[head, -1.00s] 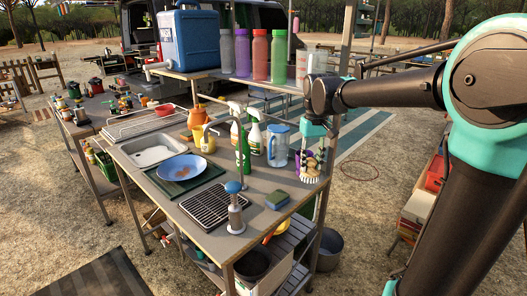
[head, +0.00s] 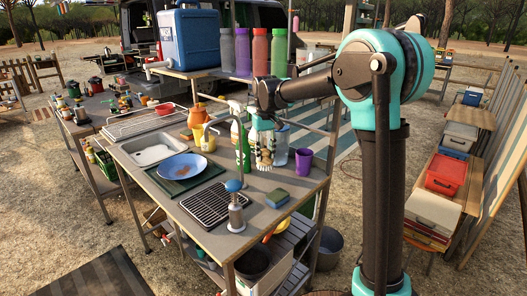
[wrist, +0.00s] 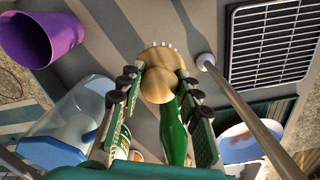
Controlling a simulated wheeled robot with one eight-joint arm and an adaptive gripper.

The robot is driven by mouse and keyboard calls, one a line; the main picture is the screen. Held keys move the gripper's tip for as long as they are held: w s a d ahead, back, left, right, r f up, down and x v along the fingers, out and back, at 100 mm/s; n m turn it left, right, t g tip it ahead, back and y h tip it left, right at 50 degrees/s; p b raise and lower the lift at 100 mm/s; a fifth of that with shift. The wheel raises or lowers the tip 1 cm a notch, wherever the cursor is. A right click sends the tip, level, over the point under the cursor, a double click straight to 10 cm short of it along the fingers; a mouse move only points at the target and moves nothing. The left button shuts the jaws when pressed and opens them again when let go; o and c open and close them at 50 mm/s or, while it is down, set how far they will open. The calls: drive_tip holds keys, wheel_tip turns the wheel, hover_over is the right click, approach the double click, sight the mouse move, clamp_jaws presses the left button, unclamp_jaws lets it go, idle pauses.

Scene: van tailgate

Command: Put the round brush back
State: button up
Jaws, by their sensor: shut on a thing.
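The round brush (wrist: 158,80) has a pale wooden head with white bristles. My gripper (wrist: 158,98) is shut on it, with a finger on each side of the wood. In the head view my gripper (head: 264,150) holds the brush (head: 264,166) over the back right of the worktop, bristles downward. The brush and fingers partly cover the bottles and the clear blue jug (head: 282,150) there. A purple cup (head: 303,163) stands to the right of my gripper, apart from it; it also shows at the upper left of the wrist view (wrist: 42,38).
A green bottle (head: 242,155) stands close left of the brush. A thin tap (wrist: 240,108) rises near it. A drain grid (head: 206,203), pump bottle (head: 236,215) and sponge (head: 277,199) are nearer the front. The worktop's right front corner is bare.

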sight(265, 150)
drive_tip(key=shift+f, duration=2.95)
drive_tip(key=shift+f, duration=0.55)
drive_tip(key=o, duration=1.1)
wheel_tip(265, 150, up, 12)
drive_tip(key=shift+f, duration=0.15)
drive_tip(key=s+d+f+m+t, duration=0.1)
drive_tip(key=s+d+f+m, duration=0.1)
drive_tip(key=s+d+f, duration=0.55)
drive_tip(key=s+d+f+m+t, duration=0.15)
drive_tip(key=s+d, duration=0.25)
drive_tip(key=d, duration=0.6)
drive_tip(key=s+d+f, duration=0.2)
drive_tip(key=s+f, duration=0.1)
drive_tip(key=s, duration=0.2)
drive_tip(key=s+d+f+m+t, duration=0.1)
drive_tip(key=s+d+f, duration=0.2)
drive_tip(key=s+f, duration=0.1)
drive_tip(key=s+d+f+m, duration=0.1)
drive_tip(key=s+d+f, duration=0.2)
drive_tip(key=s, duration=0.3)
drive_tip(key=shift+f+t, duration=0.35)
